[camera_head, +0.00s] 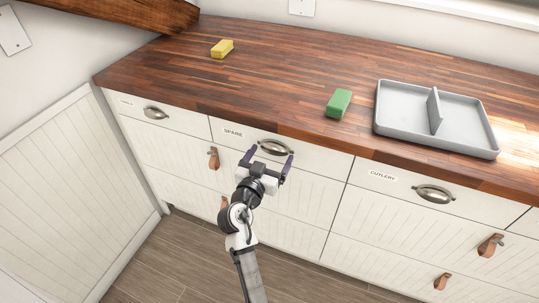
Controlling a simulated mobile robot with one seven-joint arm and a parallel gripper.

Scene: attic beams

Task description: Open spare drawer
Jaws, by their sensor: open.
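The spare drawer (315,161) is a white top drawer in the middle of the cabinet row, with a "SPARE" label at its upper left. It looks flush with its neighbours. Its metal cup handle (274,147) is at the middle of its front. My gripper (270,155) is open, its two dark fingers on either side of the handle in the picture. Nothing shows between the fingers except the handle and drawer front behind. I cannot tell whether the fingers touch the front.
The cutlery drawer (395,187) is to the right, and another labelled drawer (137,105) is to the left. On the wooden counter (270,70) lie a yellow block (222,48), a green block (339,103) and a grey divided tray (400,104). The wooden floor (180,260) in front is clear.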

